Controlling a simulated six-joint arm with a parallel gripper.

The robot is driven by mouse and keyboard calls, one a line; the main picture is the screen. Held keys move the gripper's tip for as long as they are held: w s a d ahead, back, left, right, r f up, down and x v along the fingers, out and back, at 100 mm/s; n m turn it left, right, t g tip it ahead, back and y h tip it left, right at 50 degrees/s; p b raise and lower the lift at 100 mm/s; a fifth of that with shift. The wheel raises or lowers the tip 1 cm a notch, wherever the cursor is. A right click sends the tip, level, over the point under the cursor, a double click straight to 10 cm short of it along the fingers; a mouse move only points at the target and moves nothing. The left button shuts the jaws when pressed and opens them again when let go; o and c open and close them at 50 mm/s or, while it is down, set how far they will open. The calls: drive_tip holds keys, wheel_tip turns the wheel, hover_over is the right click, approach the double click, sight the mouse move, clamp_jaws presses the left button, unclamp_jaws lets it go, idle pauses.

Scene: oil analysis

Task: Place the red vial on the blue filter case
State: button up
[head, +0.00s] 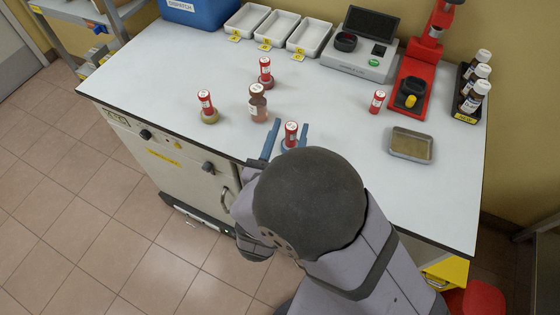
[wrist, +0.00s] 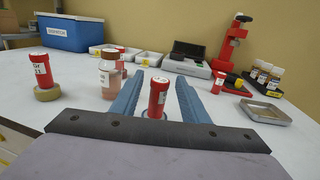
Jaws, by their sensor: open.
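A red vial with a white label (head: 291,130) stands upright between the fingers of my gripper (head: 286,138); it also shows in the wrist view (wrist: 157,98). The blue fingers are open on either side of it, apart from it. A low bluish ring shows around its base in the wrist view, mostly hidden; I cannot tell for sure that it is the blue filter case. Other red vials stand on a tan round case (head: 210,117), on a reddish-brown round base at the back (head: 265,73), and alone near the red press (head: 377,102).
A shallow metal tray (head: 411,144), the red press (head: 415,75), a scale (head: 360,62), white trays (head: 278,28) and brown bottles in a rack (head: 475,87) lie beyond.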

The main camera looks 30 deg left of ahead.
drive_tip(key=s+d+b, duration=0.1)
drive_tip(key=s+d, duration=0.1)
drive_tip(key=s, duration=0.7)
drive_tip(key=shift+s+b, duration=0.3)
drive_tip(key=shift+s, duration=0.1)
